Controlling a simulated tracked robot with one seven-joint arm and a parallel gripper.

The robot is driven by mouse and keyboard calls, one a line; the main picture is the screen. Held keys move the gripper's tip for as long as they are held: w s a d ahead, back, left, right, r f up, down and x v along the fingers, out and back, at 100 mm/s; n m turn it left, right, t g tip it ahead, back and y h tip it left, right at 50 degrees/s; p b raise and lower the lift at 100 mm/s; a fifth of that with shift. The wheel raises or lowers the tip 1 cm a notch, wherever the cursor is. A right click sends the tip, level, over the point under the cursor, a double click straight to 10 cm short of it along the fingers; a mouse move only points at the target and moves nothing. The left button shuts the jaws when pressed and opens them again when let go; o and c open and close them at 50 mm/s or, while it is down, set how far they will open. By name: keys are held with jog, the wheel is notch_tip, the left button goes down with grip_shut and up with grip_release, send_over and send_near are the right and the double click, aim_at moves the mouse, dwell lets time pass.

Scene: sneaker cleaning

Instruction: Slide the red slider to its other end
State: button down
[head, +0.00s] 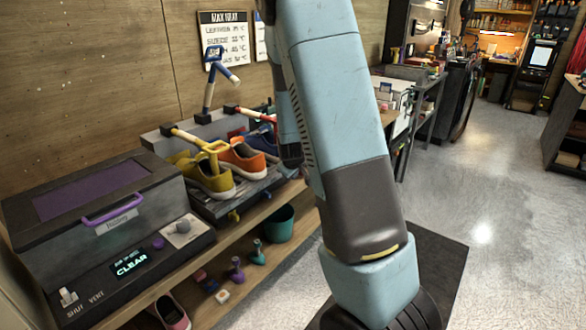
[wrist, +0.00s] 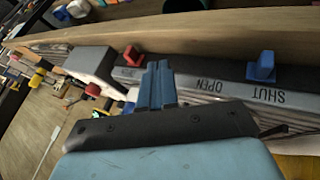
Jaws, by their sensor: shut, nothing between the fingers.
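The red slider (wrist: 132,56) stands up as a small red knob on the edge of a dark strip (wrist: 225,86) in the wrist view. A blue slider knob (wrist: 262,66) stands farther right on the same strip, near the word SHUT; the word OPEN is left of that. My gripper (wrist: 160,68) is shut and empty, its blue fingers just right of the red slider. I cannot tell whether they touch it. In the head view my arm hides the gripper, and I cannot make out the red slider there.
A grey box (head: 95,205) with a purple handle and a CLEAR display stands at the left in the head view. Yellow (head: 212,180) and orange (head: 242,158) sneakers sit on a rack beside it. A teal bucket (head: 279,224) is on the shelf below. The right floor is open.

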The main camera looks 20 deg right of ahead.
jog(key=shift+v, duration=2.45)
jog(key=shift+a, duration=0.1)
jog(key=s+a+r+m+y, duration=0.1)
jog(key=s+a+r+y, duration=0.15)
jog(key=s+r, duration=0.5)
jog(key=s+a+r+m+y, duration=0.1)
jog(key=s+a+r+m, duration=0.1)
jog(key=s+a+r, duration=0.4)
jog(key=s+r, duration=0.4)
jog(key=s, duration=0.5)
jog(key=s+a+r+m+g, duration=0.1)
jog(key=s+r, duration=0.3)
jog(key=s, duration=0.5)
jog(key=shift+h, duration=0.35)
jog(key=shift+a+r, duration=0.1)
jog(key=shift+a, duration=0.05)
